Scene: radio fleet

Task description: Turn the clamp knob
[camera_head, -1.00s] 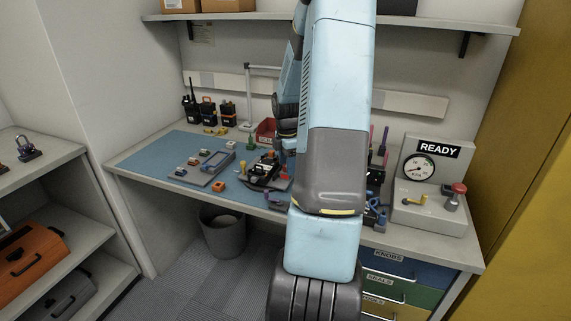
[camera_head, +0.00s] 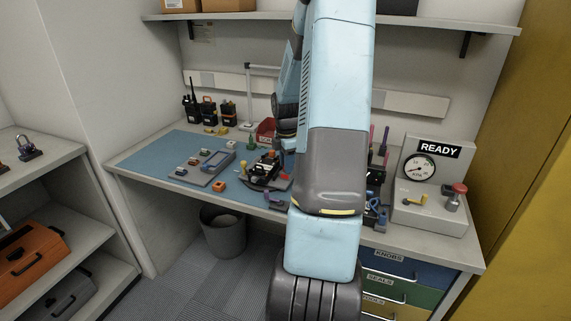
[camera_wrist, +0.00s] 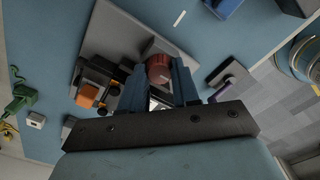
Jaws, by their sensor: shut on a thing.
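In the wrist view the clamp knob (camera_wrist: 158,68) is a reddish-brown ribbed cylinder. It sits between the two blue fingers of my gripper (camera_wrist: 158,80), which is shut on it. Beside it on the left is a black radio with an orange part (camera_wrist: 88,95), on a grey base plate (camera_wrist: 112,30). In the head view the clamp fixture with the radio (camera_head: 264,170) is on the front part of the bench, left of my arm. My fingers and the knob cannot be made out in the head view; my arm covers that part of the bench.
A parts tray (camera_head: 205,168) lies on the blue mat (camera_head: 150,158) left of the fixture. Several radios (camera_head: 207,110) stand at the back left. A gauge box marked READY (camera_head: 433,190) stands at the right. A bin (camera_head: 222,235) is under the bench.

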